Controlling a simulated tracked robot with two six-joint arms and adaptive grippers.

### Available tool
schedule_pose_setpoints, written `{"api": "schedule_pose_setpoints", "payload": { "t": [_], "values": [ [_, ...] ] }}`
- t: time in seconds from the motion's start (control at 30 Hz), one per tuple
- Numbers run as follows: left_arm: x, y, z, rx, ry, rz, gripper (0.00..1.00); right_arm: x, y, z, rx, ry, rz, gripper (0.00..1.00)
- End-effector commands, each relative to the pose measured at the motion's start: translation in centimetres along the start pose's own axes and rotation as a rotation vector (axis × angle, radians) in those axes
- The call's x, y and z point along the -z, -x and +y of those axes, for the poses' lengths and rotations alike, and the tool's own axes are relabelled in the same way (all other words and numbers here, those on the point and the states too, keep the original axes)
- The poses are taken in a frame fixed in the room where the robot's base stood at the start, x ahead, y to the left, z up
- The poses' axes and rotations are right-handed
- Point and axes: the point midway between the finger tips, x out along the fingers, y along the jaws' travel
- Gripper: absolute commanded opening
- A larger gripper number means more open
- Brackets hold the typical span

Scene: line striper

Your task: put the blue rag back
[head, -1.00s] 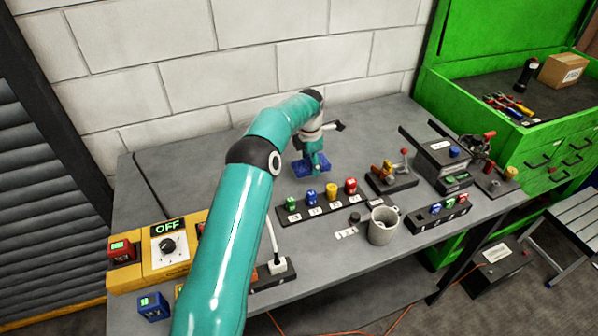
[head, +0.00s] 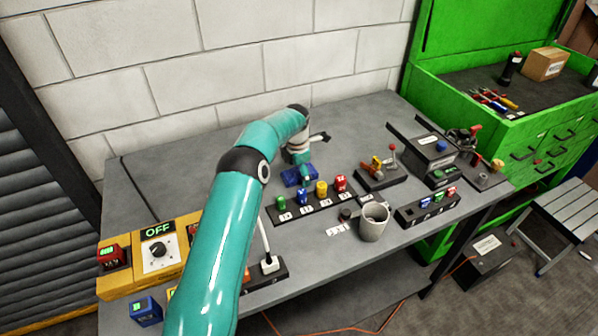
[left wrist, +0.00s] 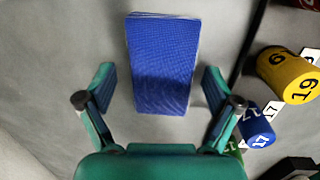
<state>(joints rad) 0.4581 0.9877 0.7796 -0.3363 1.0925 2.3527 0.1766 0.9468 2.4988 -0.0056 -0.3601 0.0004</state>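The blue rag (head: 292,178) lies flat on the grey workbench, behind the row of coloured numbered knobs and partly hidden by my left gripper. In the left wrist view it is a folded blue rectangle (left wrist: 163,60). My left gripper (left wrist: 158,78) is open and points down at the rag, with one finger on each side of its near part and bare bench showing in the gaps. I cannot tell how high the fingertips are above the bench. My right gripper is not in view.
A knob rack (head: 310,208) stands just in front of the rag. A grey mug (head: 373,224), a lever base (head: 382,179) and a black box (head: 424,150) are to the right. A yellow control panel (head: 158,257) is front left. The bench's back left is clear.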

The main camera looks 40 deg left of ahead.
Motion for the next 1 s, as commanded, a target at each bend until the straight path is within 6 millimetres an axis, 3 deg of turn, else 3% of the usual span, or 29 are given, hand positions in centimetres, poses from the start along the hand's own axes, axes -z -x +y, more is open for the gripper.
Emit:
{"api": "schedule_pose_setpoints", "payload": {
  "t": [0.27, 0.47, 1.0],
  "values": [
    [-0.1, 0.1, -0.1, 0.000, -0.001, 0.000, 0.93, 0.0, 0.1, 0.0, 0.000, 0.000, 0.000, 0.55],
    [-0.2, 1.3, 0.0, -0.002, -0.001, -0.002, 0.93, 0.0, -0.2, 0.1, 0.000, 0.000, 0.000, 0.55],
    [-0.2, 11.1, 0.0, -0.002, -0.001, -0.002, 0.93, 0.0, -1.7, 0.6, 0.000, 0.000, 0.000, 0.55]
  ]
}}
